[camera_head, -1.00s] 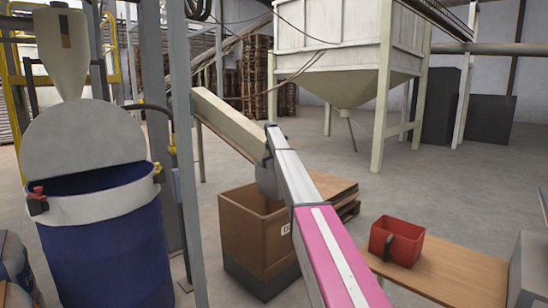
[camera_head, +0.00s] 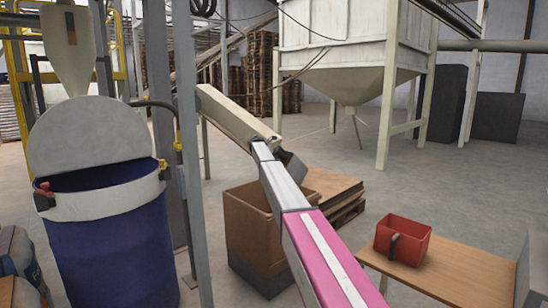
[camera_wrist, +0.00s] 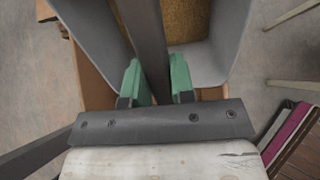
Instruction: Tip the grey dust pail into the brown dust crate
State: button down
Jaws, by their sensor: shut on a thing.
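The grey dust pail (camera_head: 293,166) shows partly behind the end of my arm in the head view, over the brown dust crate (camera_head: 245,235). It looks tilted. In the wrist view my gripper (camera_wrist: 154,78) has its green fingers on either side of the pail's dark handle (camera_wrist: 148,40), shut on it. The pail's grey wall (camera_wrist: 232,40) shows around it, with brown grainy material (camera_wrist: 188,18) beyond the handle. I cannot tell whether this is dust in the pail. The crate stands open on the floor; its inside is mostly hidden.
A blue drum (camera_head: 115,245) with a raised grey lid stands at the left, beside a grey post (camera_head: 187,150). A red bin (camera_head: 402,240) sits on a wooden table (camera_head: 450,265) at the right. A pallet with boards (camera_head: 335,188) lies behind the crate.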

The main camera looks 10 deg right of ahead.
jog(key=shift+s+a+f+t+h, duration=0.35)
jog(key=shift+a+f+h, duration=0.1)
jog(key=shift+f, duration=0.15)
jog(key=shift+s+a+f+t+h, duration=0.35)
jog(key=shift+f+h, duration=0.1)
jog(key=shift+f, duration=0.15)
jog(key=s+a+f+t+h, duration=0.2)
jog(key=a+f+t+h, duration=0.2)
jog(key=f+h, duration=0.2)
jog(key=s+a+f+t+h, duration=0.3)
jog(key=a+f+t+h, duration=0.1)
jog(key=f, duration=0.3)
jog(key=shift+s+f+t+h, duration=0.3)
jog(key=shift+s+f+h, duration=0.05)
jog(key=shift+h, duration=0.55)
jog(key=shift+a, duration=0.1)
jog(key=shift+r, duration=0.1)
